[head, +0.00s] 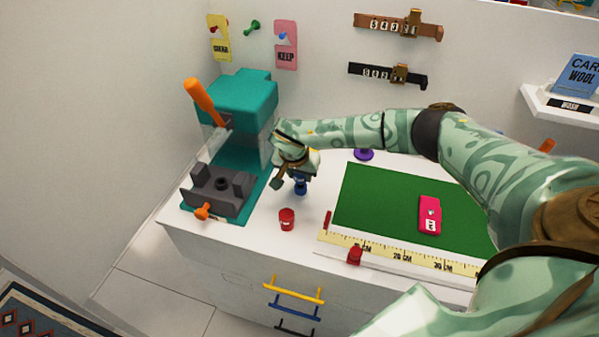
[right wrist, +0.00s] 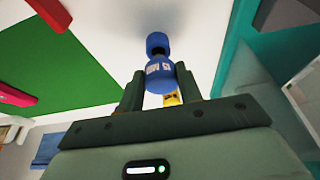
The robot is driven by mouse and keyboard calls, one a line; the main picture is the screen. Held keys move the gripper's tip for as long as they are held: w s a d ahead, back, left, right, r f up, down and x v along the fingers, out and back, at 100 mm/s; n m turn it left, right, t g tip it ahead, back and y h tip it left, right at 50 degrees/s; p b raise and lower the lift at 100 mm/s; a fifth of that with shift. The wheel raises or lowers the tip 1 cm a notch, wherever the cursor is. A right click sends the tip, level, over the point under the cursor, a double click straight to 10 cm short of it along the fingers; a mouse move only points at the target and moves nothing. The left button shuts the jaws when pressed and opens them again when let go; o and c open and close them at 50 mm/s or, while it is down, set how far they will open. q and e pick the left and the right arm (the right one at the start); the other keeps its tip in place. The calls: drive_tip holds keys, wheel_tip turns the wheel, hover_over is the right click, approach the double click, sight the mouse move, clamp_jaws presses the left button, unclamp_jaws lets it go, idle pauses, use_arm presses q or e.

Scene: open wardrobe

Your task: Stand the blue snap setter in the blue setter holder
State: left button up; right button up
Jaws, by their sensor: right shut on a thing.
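The blue snap setter (right wrist: 159,74) is held between the fingers of my right gripper (right wrist: 160,92). It has a pale label and a dark band near its far end. In the head view the gripper (head: 291,181) is over the white counter, with the blue of the setter (head: 300,187) showing below it. The blue end beyond the dark band points at the counter; I cannot tell whether it touches. I cannot make out a separate blue setter holder; it may be hidden by the gripper or merged with the blue end. My left gripper is not in view.
A red cup (head: 286,219) stands just in front of the gripper. A teal press (head: 239,110) with a dark grey base (head: 217,190) is at the left. A green mat (head: 380,207) with a pink case (head: 430,214) lies right. A purple piece (head: 363,154) stands behind.

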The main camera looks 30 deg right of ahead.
drive_tip(key=shift+f+b, duration=0.55)
drive_tip(key=shift+f, duration=0.75)
drive_tip(key=o, duration=1.2)
drive_tip(key=shift+c, duration=0.2)
drive_tip(key=p+v, duration=0.4)
drive_tip(key=v, duration=1.2)
drive_tip(key=shift+r, duration=0.1)
